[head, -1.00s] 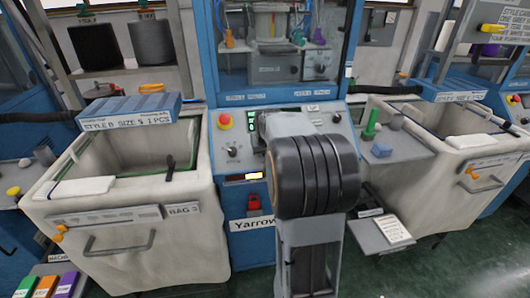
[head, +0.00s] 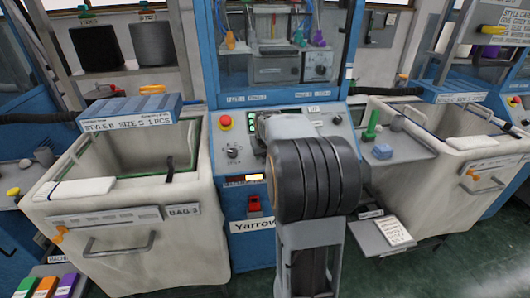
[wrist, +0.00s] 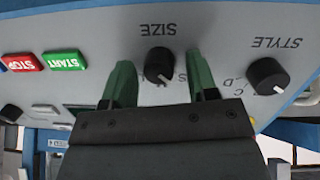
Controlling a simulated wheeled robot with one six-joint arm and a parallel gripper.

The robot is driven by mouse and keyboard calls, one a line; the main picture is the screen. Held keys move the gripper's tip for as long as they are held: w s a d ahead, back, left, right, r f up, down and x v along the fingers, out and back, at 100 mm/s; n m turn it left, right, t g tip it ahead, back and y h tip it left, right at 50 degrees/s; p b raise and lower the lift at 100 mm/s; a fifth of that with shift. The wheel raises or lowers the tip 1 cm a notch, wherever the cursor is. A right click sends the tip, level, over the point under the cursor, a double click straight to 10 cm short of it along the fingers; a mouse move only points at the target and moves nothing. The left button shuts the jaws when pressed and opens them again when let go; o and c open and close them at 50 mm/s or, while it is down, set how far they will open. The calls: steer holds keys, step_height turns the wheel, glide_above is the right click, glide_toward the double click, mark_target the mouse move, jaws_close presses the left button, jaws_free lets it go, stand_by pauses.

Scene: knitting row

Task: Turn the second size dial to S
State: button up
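The black SIZE dial (wrist: 160,65) sits on the grey panel in the wrist view, which shows the lettering upside down. My gripper (wrist: 161,82) is open, with one green finger on each side of the dial and a visible gap on both sides. A white mark on the dial points toward the lower right of the picture, near a partly hidden letter that looks like S. The other size letters are hidden behind my gripper. In the head view my arm hides the gripper and this dial.
The black STYLE dial (wrist: 268,76) is right of the fingers in the wrist view. The green START button (wrist: 63,60) and red STOP button (wrist: 24,62) are to the left. In the head view, a red emergency button (head: 225,122) and another black knob (head: 232,152) are left of my arm.

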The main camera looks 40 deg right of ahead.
steer(key=v, duration=1.3)
steer(key=shift+s+a+r+p, duration=0.1)
steer(key=shift+s+r+p, duration=0.15)
steer(key=shift+r+p, duration=0.05)
steer(key=s+a+f+n+y+p, duration=0.1)
steer(key=s+a+f+p, duration=0.1)
steer(key=s+a, duration=0.2)
steer(key=s+a+f+n+g+y+p, duration=0.1)
steer(key=s+a+p, duration=0.2)
steer(key=a, duration=0.7)
steer(key=s+a+f+n+y+p, duration=0.1)
steer(key=s+a+f+n+p, duration=0.1)
steer(key=s+a, duration=0.4)
steer(key=shift+s+a+f, duration=0.35)
steer(key=shift+a, duration=0.1)
